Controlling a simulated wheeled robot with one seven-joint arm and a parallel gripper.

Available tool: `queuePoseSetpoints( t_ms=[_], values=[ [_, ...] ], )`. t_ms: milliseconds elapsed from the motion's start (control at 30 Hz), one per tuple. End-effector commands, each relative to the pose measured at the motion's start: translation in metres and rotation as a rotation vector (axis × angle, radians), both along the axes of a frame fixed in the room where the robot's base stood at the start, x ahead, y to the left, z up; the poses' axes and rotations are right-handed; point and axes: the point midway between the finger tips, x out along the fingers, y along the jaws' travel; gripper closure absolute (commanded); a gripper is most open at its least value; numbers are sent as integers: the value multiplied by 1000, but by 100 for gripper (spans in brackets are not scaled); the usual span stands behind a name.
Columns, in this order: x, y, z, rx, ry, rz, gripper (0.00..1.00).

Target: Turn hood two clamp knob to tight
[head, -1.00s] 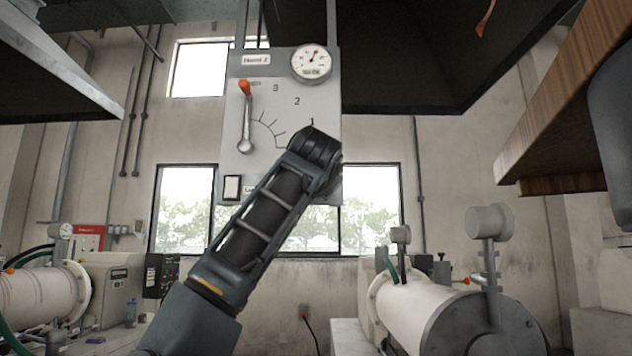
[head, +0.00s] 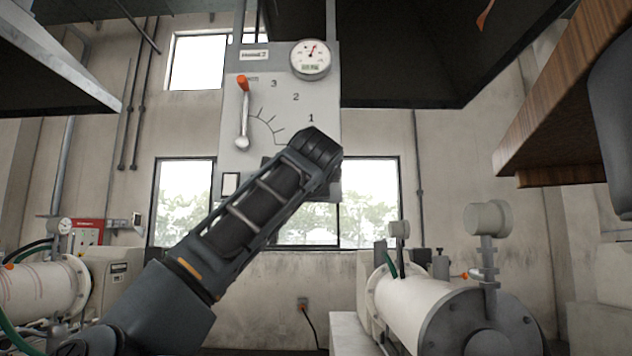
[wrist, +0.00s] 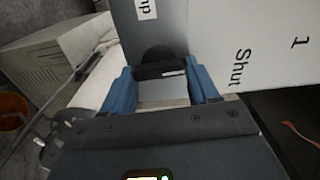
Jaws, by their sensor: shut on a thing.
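The hood two panel (head: 235,110) is a grey plate on a post, labelled Hood 2. The clamp knob (wrist: 157,56) is dark and round, with a dark bar across it carrying a white mark. It sits at the panel's edge near a label ending in "mp" (wrist: 146,8). My gripper (wrist: 163,76) is shut on the knob, with one blue finger on each side. In the head view my arm covers the knob and gripper. Whether the knob stands at tight cannot be read.
A lever (head: 242,115) with an orange tip points up beside the numbered scale. A round gauge (head: 310,60) is above it. Dark hoods hang overhead, a wooden edge (head: 550,120) juts in at right, and white mills (head: 440,300) stand below.

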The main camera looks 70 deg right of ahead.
Motion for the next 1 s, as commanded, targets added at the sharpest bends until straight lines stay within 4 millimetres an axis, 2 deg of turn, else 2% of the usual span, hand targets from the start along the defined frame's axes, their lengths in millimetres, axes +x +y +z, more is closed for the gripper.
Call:
queuePoseSetpoints(
  t_ms=[700, 733, 967, 1000],
  values=[
    [-1, 0, -2, 30, -65, -1, 71],
    [-1, -1, -2, 30, -65, -1, 38],
    [0, 0, -1, 29, -64, -1, 16],
    [0, 0, -1, 28, -64, -1, 15]
  ],
)
